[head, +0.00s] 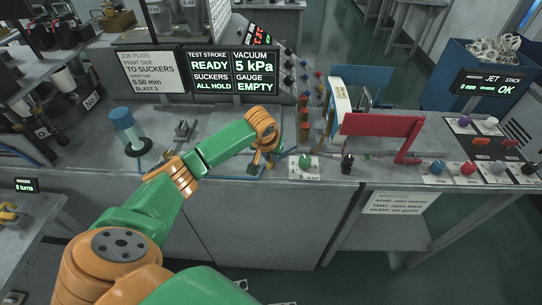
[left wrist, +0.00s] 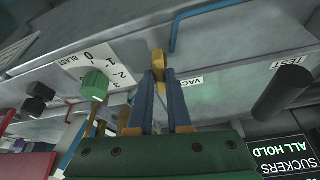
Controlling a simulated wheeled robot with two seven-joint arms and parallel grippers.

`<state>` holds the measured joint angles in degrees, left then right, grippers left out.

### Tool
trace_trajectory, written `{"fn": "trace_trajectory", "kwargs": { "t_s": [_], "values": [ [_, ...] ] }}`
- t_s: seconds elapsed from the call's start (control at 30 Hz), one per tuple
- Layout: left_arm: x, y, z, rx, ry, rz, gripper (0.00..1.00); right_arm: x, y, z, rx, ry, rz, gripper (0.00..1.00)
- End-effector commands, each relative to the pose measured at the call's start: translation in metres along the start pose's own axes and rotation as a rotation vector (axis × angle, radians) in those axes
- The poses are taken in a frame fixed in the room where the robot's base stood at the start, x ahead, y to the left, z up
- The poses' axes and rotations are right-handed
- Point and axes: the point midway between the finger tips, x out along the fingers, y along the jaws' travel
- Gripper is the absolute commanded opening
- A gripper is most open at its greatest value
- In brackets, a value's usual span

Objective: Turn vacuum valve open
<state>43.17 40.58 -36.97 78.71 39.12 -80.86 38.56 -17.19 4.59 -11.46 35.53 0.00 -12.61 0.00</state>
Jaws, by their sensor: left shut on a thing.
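The vacuum valve shows in the left wrist view as a small yellow lever (left wrist: 158,62) on the bench's front face, beside a label partly reading VAC. My left gripper (left wrist: 158,78) is shut on this lever, with its blue fingers on either side. In the head view my left gripper (head: 262,160) is at the bench's front edge, and my own wrist hides most of it and the valve. The display (head: 254,72) reads VACUUM 5 kPa and GAUGE EMPTY. My right gripper is not in view.
A green BLAST knob (left wrist: 95,85) on a numbered dial is left of the valve in the left wrist view. A dark TEST knob (left wrist: 283,92) is on the right. In the head view, a blue cylinder (head: 126,129) stands on the bench, and a red frame (head: 383,125) is to the right.

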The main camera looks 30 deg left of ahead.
Motion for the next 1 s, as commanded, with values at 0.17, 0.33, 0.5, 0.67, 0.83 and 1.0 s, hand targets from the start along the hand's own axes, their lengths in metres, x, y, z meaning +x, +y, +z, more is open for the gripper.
{"fn": "trace_trajectory", "kwargs": {
  "t_s": [0.17, 0.33, 0.5, 0.67, 0.83, 1.0],
  "values": [
    [0.000, -0.002, -0.001, 0.147, 0.002, 0.063, 0.00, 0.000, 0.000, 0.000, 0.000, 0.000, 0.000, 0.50],
    [0.000, -0.003, -0.001, 0.296, 0.003, 0.124, 0.00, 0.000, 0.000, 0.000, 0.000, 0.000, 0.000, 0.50],
    [0.000, -0.004, -0.002, 0.444, 0.003, 0.186, 0.00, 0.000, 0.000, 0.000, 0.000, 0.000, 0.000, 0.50],
    [0.001, -0.004, -0.002, 0.583, 0.004, 0.245, 0.00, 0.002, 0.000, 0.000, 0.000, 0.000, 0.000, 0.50],
    [0.002, -0.004, -0.002, 0.733, 0.004, 0.307, 0.00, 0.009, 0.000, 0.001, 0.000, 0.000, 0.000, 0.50],
    [0.004, -0.004, -0.003, 0.879, 0.006, 0.368, 0.00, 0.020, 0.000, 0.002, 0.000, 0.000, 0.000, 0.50]
  ]
}}
